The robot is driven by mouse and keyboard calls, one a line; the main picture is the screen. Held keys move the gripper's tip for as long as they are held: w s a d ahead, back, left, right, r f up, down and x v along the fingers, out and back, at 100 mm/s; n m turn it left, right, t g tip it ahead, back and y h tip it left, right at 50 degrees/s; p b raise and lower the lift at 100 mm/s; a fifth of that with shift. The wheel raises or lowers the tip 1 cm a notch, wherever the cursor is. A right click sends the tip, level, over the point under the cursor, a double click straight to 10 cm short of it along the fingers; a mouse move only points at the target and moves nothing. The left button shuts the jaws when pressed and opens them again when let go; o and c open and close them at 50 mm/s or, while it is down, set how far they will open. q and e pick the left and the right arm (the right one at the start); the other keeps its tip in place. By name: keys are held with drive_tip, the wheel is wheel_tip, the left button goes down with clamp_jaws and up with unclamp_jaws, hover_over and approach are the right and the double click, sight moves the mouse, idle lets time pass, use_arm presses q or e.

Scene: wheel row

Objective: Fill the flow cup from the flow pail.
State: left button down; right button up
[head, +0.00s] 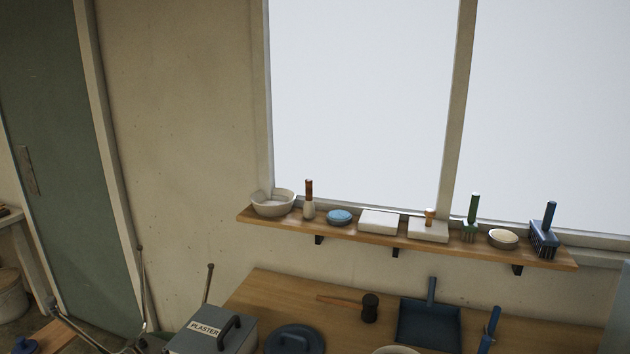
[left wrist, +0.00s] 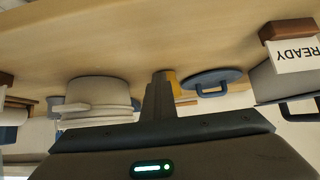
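I cannot make out a flow cup or a flow pail for certain in either view. In the left wrist view, a pale grey rounded vessel with stacked rims (left wrist: 97,92) shows left of my left gripper (left wrist: 159,80); I cannot tell what it is. The gripper's fingers show as one narrow dark post in the middle, closed together, with nothing seen held. Neither gripper shows in the head view, and my right gripper is in no view.
In the head view, a wooden bench (head: 275,290) carries a grey bin marked PLASTER (head: 215,335), a blue lid (head: 295,340), a mallet (head: 369,307) and a dustpan (head: 430,322). A wall shelf (head: 350,231) holds a bowl and brushes. A READY-labelled box (left wrist: 295,55) shows in the wrist view.

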use_arm(q)
drive_tip(key=c, duration=2.5)
unclamp_jaws()
drive_tip(key=shift+f+b, duration=0.45)
drive_tip(key=shift+f, duration=0.35)
drive_tip(key=shift+c, duration=0.2)
drive_tip(key=o, duration=0.5)
drive_tip(key=b+v, duration=0.2)
drive_tip(key=v, duration=1.5)
drive_tip(key=shift+r+b, duration=0.2)
drive_tip(key=shift+b, duration=0.1)
drive_tip(key=shift+a, duration=0.1)
